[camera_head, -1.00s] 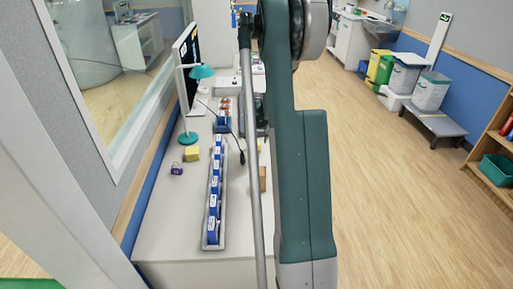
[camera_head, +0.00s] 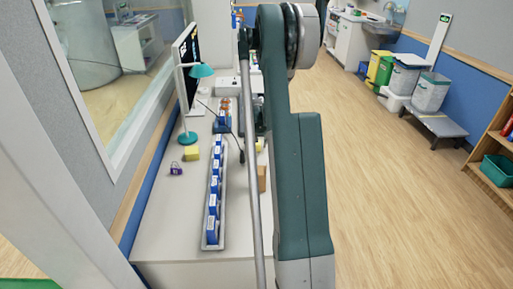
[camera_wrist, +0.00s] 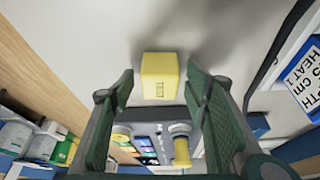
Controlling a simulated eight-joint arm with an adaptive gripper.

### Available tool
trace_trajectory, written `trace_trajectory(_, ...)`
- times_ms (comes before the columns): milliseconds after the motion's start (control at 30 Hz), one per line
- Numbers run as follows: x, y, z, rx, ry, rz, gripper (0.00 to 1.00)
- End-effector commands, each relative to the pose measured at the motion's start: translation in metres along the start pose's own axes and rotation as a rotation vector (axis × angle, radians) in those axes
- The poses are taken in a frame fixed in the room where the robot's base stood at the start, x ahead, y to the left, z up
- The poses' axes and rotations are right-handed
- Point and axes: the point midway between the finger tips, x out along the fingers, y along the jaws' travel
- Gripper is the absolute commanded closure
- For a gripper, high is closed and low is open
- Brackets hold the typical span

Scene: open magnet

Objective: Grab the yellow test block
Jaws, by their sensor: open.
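In the wrist view the yellow block (camera_wrist: 160,76) shows ahead, between the two fingers of my gripper (camera_wrist: 160,82). The fingers are wide apart, with a gap on each side of the block, and neither appears to touch it. My arm hides most of the gripper in the head view.

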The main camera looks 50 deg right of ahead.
Motion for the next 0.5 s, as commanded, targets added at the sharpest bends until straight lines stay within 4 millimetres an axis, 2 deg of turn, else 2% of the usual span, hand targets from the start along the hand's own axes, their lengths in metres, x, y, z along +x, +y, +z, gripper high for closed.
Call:
trace_trajectory(367, -0.0002, 0.0, -0.0001, 0.0, 0.0, 0.0, 0.54)
trace_trajectory(500, -0.0002, 0.0, -0.0001, 0.0, 0.0, 0.0, 0.69)
